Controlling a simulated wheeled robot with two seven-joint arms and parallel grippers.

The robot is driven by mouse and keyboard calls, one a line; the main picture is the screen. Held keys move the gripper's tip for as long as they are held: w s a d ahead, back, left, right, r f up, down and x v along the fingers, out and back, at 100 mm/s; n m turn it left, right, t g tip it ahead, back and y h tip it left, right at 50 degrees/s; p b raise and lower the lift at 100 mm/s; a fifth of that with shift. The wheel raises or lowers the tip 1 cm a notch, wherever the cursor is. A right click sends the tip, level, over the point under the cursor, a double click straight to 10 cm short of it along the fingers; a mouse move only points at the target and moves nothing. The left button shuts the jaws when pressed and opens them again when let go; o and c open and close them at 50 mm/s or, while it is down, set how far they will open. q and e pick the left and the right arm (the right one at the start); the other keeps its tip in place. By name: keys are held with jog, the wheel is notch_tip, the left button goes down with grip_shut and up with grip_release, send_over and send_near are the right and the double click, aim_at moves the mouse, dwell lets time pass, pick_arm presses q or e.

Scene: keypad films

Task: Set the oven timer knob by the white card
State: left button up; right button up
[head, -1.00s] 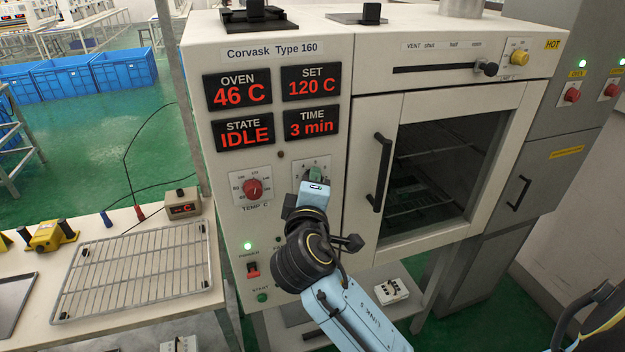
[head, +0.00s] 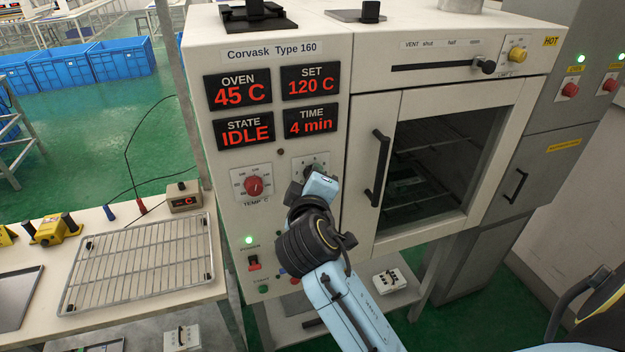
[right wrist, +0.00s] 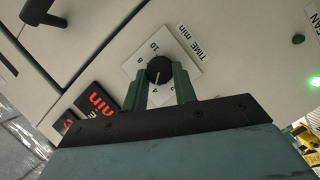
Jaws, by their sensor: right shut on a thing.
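The timer knob (right wrist: 159,70) is black and round with a pale pointer line, on a white dial (right wrist: 185,52) marked "TIME min". My right gripper (right wrist: 161,82) has its two green fingers on either side of the knob and is shut on it. In the head view my right gripper (head: 309,174) is at the oven front and hides most of the dial. The oven's TIME display (head: 311,121) reads 4 min. I cannot make out a white card. My left gripper is not in view.
The red temperature knob (head: 254,186) is just left of the timer dial. The oven door handle (head: 378,168) sticks out close on the right. A wire rack (head: 140,262) lies on the bench at left. Displays show OVEN 45 C, SET 120 C and STATE IDLE.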

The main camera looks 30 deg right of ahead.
jog(key=o, duration=1)
jog(key=shift+c, duration=0.2)
jog(key=b+v, duration=0.2)
jog(key=v, duration=1.1)
jog(key=shift+s, duration=0.2)
